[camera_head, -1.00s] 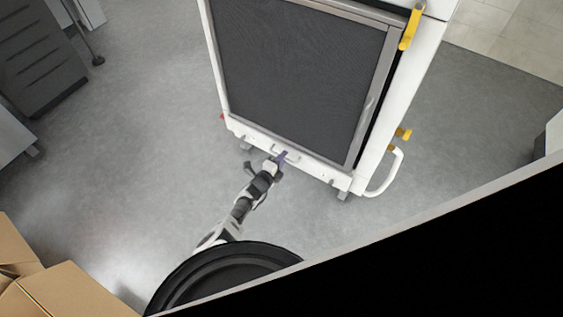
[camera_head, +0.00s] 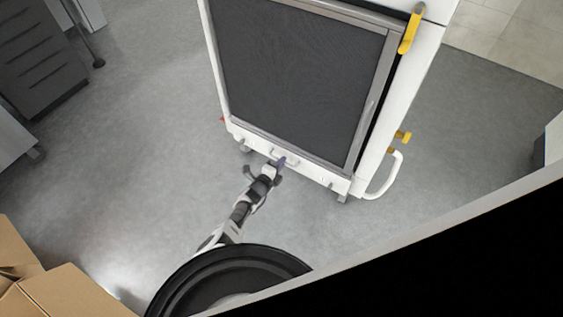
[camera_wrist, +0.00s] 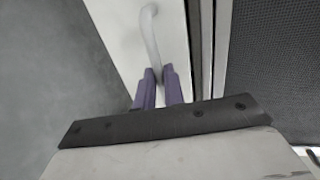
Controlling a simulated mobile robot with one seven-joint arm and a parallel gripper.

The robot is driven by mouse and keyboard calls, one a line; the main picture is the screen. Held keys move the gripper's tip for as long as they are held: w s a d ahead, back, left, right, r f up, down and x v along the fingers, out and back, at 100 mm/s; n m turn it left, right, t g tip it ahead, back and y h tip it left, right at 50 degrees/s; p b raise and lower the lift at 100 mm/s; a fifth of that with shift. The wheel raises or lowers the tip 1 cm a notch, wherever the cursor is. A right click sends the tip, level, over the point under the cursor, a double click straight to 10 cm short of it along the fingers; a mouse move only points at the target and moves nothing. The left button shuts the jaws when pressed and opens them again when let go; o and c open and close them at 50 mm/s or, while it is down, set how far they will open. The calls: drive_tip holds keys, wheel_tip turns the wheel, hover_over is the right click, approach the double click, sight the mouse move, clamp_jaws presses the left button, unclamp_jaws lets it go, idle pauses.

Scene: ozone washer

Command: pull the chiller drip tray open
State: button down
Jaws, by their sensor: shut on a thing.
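The chiller drip tray front (camera_head: 318,174) is a white strip along the bottom of the chiller, below its dark mesh panel. Its pale bow handle (camera_wrist: 150,34) runs up from my gripper in the wrist view. My gripper (camera_wrist: 159,72) has purple fingers closed on the lower end of the handle, one on each side. In the head view my gripper (camera_head: 281,162) reaches the handle from below. I see no clear gap between the tray front and the chiller body. The fingers and wrist hide the lower part of the handle.
The chiller's mesh panel (camera_head: 300,75) stands above the tray. A white side handle (camera_head: 388,178) and yellow latches (camera_head: 411,30) are on its right. Cardboard boxes (camera_head: 70,292) sit at the lower left. Grey floor (camera_head: 140,130) is clear left of my arm.

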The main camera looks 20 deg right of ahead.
drive_tip(key=f+p+v, duration=0.2)
drive_tip(key=p+v, duration=0.2)
drive_tip(key=v, duration=0.7)
drive_tip(key=f+p+v, duration=0.2)
drive_tip(key=p+v, duration=0.3)
drive_tip(key=v, duration=0.6)
drive_tip(key=shift+s+a+f, duration=0.3)
drive_tip(key=shift+a+f, duration=0.05)
drive_tip(key=c, duration=1.5)
unclamp_jaws()
drive_tip(key=shift+a+p, duration=0.1)
drive_tip(key=shift+p, duration=0.2)
drive_tip(key=p+v, duration=0.3)
drive_tip(key=v, duration=1)
drive_tip(key=shift+s+a, duration=0.25)
